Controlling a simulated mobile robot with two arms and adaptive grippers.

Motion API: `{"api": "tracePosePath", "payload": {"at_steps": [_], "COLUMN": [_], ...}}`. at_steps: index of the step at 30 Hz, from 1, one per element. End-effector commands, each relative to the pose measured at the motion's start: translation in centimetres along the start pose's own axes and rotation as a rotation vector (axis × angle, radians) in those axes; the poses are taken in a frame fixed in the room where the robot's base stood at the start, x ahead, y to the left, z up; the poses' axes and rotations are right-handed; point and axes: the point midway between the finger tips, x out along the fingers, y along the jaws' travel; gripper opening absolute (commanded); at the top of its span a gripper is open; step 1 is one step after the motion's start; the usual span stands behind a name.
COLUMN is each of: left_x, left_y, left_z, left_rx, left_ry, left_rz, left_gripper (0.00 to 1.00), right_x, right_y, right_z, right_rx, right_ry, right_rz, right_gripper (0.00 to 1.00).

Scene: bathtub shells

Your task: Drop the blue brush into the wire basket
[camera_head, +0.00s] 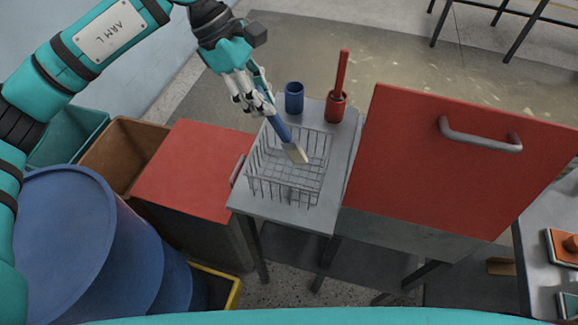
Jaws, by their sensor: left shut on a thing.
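The blue brush (283,131) has a blue handle and a pale bristle end that points down and to the right. My left gripper (262,104) is shut on the upper part of its handle. The wire basket (286,196) is a grey open-topped wire basket on a narrow grey table. The brush is tilted, and its pale end shows over the basket's opening. I cannot tell whether that end is above the rim or below it. My right gripper is not in view.
A blue cup (294,97) and a red holder (337,106) with a red-handled brush stand behind the basket. A large red panel with a grey handle (480,137) rises to the right. A red-topped cabinet (190,168) and blue barrels (70,235) stand to the left.

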Motion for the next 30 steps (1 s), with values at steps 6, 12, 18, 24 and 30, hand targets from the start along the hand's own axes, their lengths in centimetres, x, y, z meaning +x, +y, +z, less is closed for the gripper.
{"api": "tracePosePath", "payload": {"at_steps": [6, 12, 18, 24, 30], "left_x": [0.0, 0.0, -0.8, -4.3, -8.6], "left_y": [0.0, 0.0, 0.1, 0.1, 0.1], "left_z": [0.0, 0.0, 0.0, 0.0, 0.0], "left_rx": [0.0, 0.0, -0.001, -0.001, -0.002], "left_ry": [0.0, 0.0, 0.0, 0.0, -0.001], "left_rz": [0.0, 0.0, 0.003, 0.005, 0.004], "left_gripper": [0.39, 0.43, 0.43, 0.43, 0.43], "right_x": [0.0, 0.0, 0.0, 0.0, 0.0], "right_y": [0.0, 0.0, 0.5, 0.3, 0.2], "right_z": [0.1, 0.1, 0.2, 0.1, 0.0], "right_rx": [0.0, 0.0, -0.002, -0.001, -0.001], "right_ry": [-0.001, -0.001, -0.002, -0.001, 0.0], "right_rz": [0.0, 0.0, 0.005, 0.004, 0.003], "right_gripper": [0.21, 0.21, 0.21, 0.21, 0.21]}}
